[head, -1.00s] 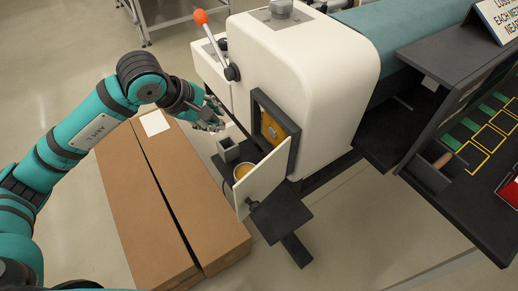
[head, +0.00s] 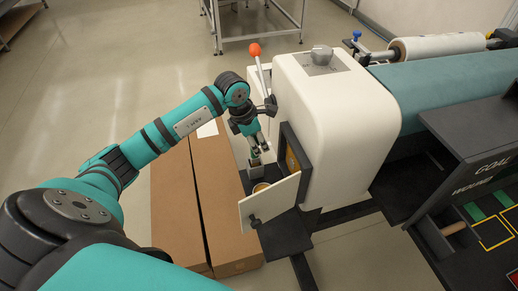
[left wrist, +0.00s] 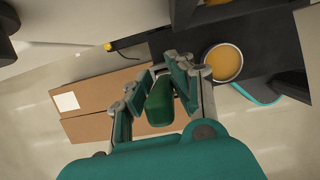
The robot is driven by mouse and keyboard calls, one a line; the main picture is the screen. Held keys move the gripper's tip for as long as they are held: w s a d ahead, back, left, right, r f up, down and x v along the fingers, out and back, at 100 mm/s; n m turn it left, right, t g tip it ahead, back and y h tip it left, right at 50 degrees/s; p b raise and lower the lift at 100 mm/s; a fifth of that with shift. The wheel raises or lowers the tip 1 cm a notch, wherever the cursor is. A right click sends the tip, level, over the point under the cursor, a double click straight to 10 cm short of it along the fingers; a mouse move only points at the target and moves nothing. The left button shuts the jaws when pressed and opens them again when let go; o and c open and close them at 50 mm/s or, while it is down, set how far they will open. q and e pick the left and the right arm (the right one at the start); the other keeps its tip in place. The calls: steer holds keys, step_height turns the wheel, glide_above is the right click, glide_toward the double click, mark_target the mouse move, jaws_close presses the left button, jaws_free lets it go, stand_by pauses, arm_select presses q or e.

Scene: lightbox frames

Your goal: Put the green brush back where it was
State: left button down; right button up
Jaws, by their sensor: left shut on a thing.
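My left gripper (head: 259,147) is shut on the green brush (left wrist: 160,103), whose dark green body shows between the fingers in the left wrist view. In the head view the fingers point down just above a small grey square holder (head: 255,163) on the dark shelf beside the white machine. The fingers hide most of the brush there, and I cannot tell whether the brush touches the holder. A round cup with orange-yellow contents (head: 261,187) stands beside the holder; it also shows in the left wrist view (left wrist: 224,62). My right gripper is not in view.
An open white door (head: 270,205) stands in front of the cup. A lever with an orange knob (head: 255,50) rises behind the gripper, close to the wrist. Long cardboard boxes (head: 174,215) lie on the floor at left. A dark rack (head: 462,150) stands at right.

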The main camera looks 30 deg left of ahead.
arm_select(q)
step_height(320, 180, down, 2)
steer(key=shift+s+f, duration=0.1)
steer(key=shift+f, duration=0.5)
steer(key=c, duration=1.2)
jaws_free()
steer(key=b+v, duration=0.2)
steer(key=v, duration=1)
